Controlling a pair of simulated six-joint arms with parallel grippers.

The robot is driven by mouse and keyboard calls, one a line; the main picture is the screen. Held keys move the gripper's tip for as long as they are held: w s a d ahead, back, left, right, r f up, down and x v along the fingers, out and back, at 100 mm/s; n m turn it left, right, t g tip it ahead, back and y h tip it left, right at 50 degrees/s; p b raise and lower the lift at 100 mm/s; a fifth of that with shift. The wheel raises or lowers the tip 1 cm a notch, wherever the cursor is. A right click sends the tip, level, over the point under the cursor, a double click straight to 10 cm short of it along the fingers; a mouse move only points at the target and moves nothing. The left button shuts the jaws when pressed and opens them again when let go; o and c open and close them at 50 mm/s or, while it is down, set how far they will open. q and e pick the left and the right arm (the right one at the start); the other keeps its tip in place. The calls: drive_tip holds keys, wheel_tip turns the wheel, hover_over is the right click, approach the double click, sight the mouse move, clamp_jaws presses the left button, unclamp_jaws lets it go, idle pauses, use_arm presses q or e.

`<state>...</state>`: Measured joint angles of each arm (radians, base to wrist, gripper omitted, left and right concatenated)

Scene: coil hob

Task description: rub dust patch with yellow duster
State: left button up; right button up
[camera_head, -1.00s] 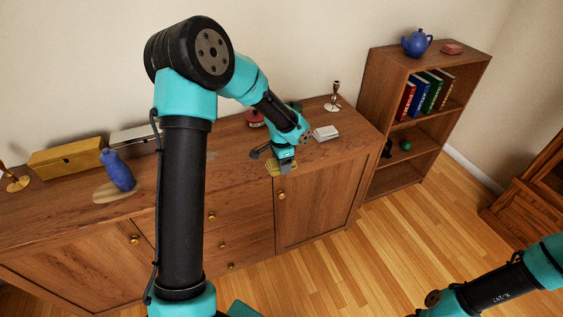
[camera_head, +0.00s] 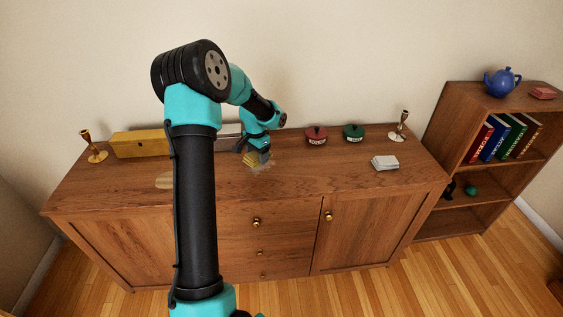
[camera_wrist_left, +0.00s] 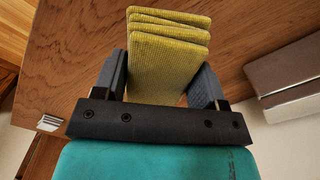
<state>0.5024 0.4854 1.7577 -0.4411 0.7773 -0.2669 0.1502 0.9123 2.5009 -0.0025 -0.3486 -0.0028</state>
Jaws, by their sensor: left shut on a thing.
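A folded yellow duster (camera_head: 251,159) is held in my left gripper (camera_head: 258,154) above or on the sideboard top (camera_head: 320,180); I cannot tell whether it touches the wood. In the left wrist view the duster (camera_wrist_left: 165,60) shows as several ribbed layers between the two dark fingers. A faint greyish dust patch (camera_head: 265,168) lies on the wood right by the duster, partly covered by it and the gripper. My right gripper is out of view.
A yellow box (camera_head: 140,144) and brass candlestick (camera_head: 94,150) stand at left, near a pale oval (camera_head: 164,181). Red (camera_head: 316,135) and green (camera_head: 353,133) tins, another candlestick (camera_head: 400,128) and a white stack (camera_head: 385,163) stand at right. A bookshelf (camera_head: 450,115) is beyond.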

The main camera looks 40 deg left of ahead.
use_arm(q)
drive_tip(key=s+a+n, duration=0.1)
drive_tip(key=s+a, duration=0.2)
drive_tip(key=a, duration=0.2)
drive_tip(key=shift+s+r, duration=0.2)
drive_tip(key=shift+r, duration=0.2)
